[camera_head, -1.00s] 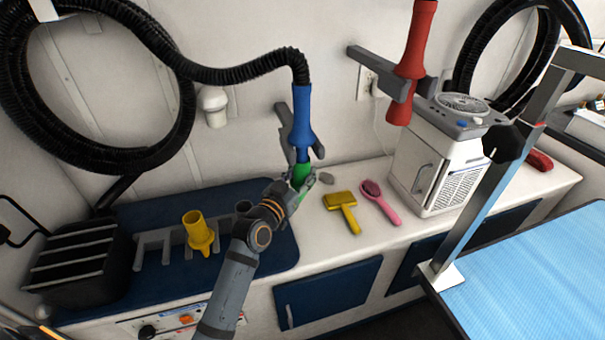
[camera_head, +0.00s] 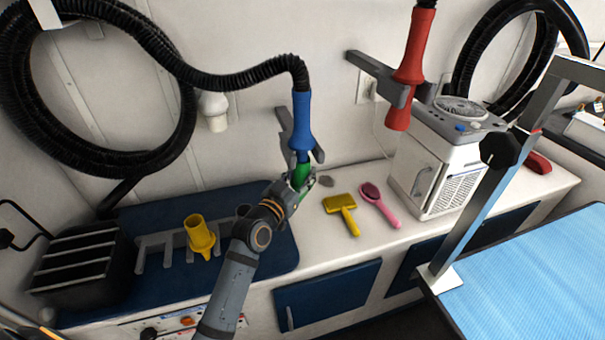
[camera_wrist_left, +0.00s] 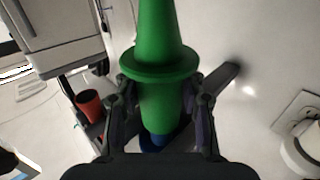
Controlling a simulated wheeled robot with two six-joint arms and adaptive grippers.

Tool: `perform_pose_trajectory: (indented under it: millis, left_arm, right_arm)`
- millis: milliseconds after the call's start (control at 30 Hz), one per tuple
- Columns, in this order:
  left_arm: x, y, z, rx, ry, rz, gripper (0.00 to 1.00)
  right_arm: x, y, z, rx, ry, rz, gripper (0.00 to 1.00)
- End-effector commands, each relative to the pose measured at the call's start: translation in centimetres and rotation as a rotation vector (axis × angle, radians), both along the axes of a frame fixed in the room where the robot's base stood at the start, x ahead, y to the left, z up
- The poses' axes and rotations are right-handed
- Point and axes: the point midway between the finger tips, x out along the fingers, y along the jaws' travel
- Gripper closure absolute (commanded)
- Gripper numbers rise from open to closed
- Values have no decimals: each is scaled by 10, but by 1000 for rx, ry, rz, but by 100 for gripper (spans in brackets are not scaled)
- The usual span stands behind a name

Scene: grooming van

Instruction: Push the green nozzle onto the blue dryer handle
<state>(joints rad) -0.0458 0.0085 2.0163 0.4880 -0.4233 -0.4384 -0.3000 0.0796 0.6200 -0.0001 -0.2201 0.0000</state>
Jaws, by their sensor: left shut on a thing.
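The blue dryer handle (camera_head: 301,120) hangs upright in a grey wall bracket (camera_head: 285,122), mouth down, with a black hose at its top. My left gripper (camera_head: 300,182) is just below it, shut on the green nozzle (camera_head: 303,171). In the head view the nozzle's upper end meets the handle's narrow lower end. My right gripper is not in view.
A yellow nozzle (camera_head: 199,235) stands in a rack on the blue mat (camera_head: 268,215). A yellow brush (camera_head: 341,203) and a pink brush (camera_head: 379,202) lie on the white counter. A red dryer handle (camera_head: 411,70) hangs to the right, near a white cabinet (camera_head: 435,175).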

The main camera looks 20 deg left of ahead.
Motion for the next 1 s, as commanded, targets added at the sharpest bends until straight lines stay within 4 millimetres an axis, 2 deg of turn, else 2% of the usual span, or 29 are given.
perform_pose_trajectory:
  millis: [767, 800, 1000]
  left_arm:
    - [0, 0, 10, 0, -2, 0, 100]
    - [0, 0, 10, 0, -2, 0, 60]
    - [0, 0, 10, 0, -2, 0, 34]
  right_arm:
    - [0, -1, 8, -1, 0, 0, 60]
    - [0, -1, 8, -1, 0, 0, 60]
    - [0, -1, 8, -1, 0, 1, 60]
